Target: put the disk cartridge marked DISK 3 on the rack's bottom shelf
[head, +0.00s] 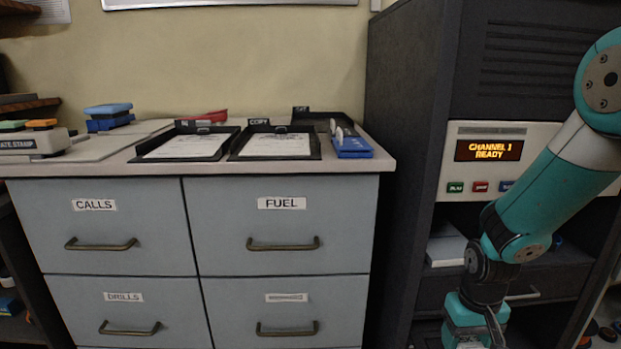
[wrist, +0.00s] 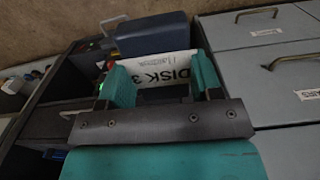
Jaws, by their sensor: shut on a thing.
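The disk cartridge (wrist: 150,36) is a dark blue block with a white label reading DISK 3 in the wrist view. My gripper (wrist: 160,80) is shut on it, with one teal finger at each side of the label. In the head view my gripper's wrist end hangs low at the right, and the fingers and cartridge are cut off by the bottom edge. The tall dark rack (head: 415,150) stands at the right, behind my arm. Its bottom shelf cannot be made out; my arm and the frame edge hide the lower part.
The rack has a lit panel (head: 489,150) reading CHANNEL 1 READY, an open bay with a pale box (head: 446,246), and a drawer below. A grey drawer cabinet (head: 120,235) stands left of the rack, with paper trays (head: 275,146) and a blue item (head: 351,147) on top.

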